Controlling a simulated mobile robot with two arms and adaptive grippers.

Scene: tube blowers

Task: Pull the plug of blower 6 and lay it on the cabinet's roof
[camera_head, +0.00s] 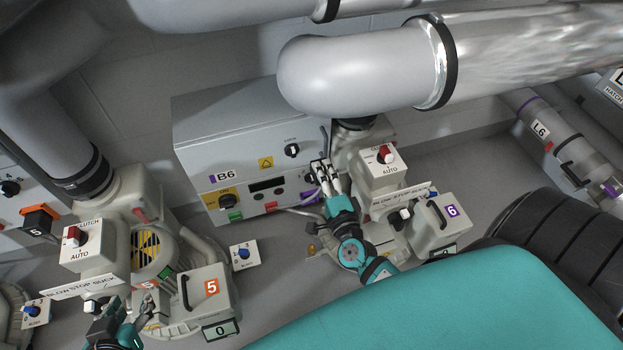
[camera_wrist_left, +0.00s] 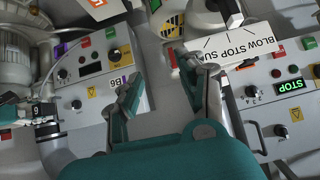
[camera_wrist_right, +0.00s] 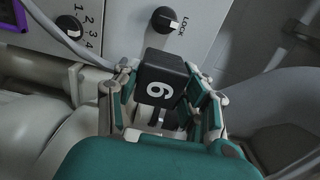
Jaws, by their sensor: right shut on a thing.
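Cabinet B6 (camera_head: 250,165) stands against the wall, with its bare grey roof (camera_head: 235,115) facing up. My right gripper (camera_head: 323,178) is at the right end of its front panel. In the right wrist view, that gripper (camera_wrist_right: 165,90) is shut on a black plug marked 6 (camera_wrist_right: 160,85), close to the panel with the Lock knob (camera_wrist_right: 165,20). I cannot tell if the plug is seated in a socket. Blower 6 (camera_head: 440,225) stands to the right of the gripper. My left gripper (camera_head: 118,338) is low at the left by blower 5 (camera_head: 205,290); the left wrist view shows it open and empty (camera_wrist_left: 163,85).
A large silver pipe (camera_head: 360,70) hangs above the cabinet's right part and blower 6. A grey cable (camera_wrist_right: 60,40) runs past the panel near the plug. A red-knob switch box (camera_head: 385,160) stands just right of my right gripper. The roof's left part is clear.

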